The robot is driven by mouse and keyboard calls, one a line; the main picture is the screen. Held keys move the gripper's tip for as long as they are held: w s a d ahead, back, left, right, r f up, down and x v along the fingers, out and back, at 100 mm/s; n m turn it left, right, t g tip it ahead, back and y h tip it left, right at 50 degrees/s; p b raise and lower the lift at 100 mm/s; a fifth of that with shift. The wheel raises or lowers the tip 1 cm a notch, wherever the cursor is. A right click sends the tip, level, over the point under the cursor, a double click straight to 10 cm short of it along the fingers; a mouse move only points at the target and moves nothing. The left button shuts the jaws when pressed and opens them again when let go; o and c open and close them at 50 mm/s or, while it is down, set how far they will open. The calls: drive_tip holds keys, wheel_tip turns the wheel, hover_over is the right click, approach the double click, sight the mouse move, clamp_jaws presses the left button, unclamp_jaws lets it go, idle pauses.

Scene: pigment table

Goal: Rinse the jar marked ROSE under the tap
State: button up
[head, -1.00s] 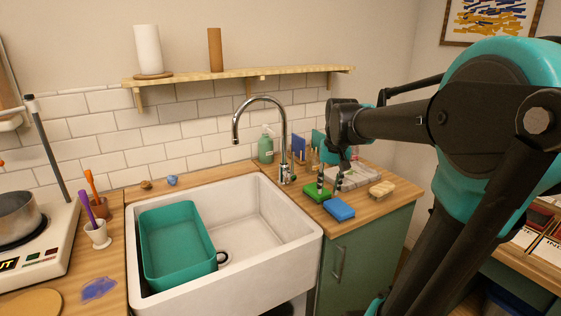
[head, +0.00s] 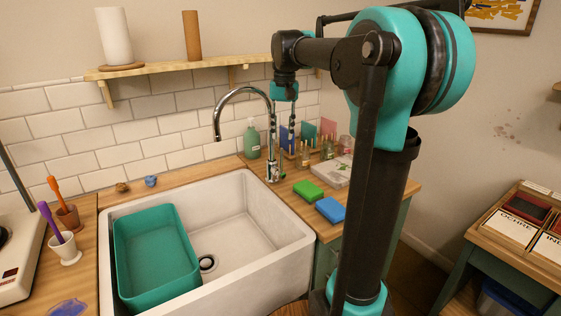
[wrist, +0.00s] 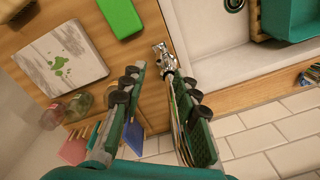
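My gripper (head: 281,147) is open and empty, pointing down above the back of the counter by the sink's right corner. Its spread fingers also show in the wrist view (wrist: 153,74). The chrome tap (head: 238,92) arches over the white sink (head: 250,215); its base (wrist: 163,52) appears near the fingertips in the wrist view. Small glass jars (head: 327,150) stand at the back of the right counter, and jars also show in the wrist view (wrist: 79,101). I cannot read a ROSE label on any of them.
A teal tub (head: 158,262) fills the sink's left side. Green (head: 308,190) and blue (head: 330,210) blocks lie right of the sink. A green bottle (head: 252,140) stands behind the tap. A low table (head: 478,232) with OCHRE-marked cards is at right.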

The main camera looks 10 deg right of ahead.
sight(281, 172)
wheel_tip(281, 172, down, 11)
drive_tip(key=shift+a+f, duration=0.1)
drive_tip(key=shift+a, duration=0.05)
idle(0.4)
clamp_jaws()
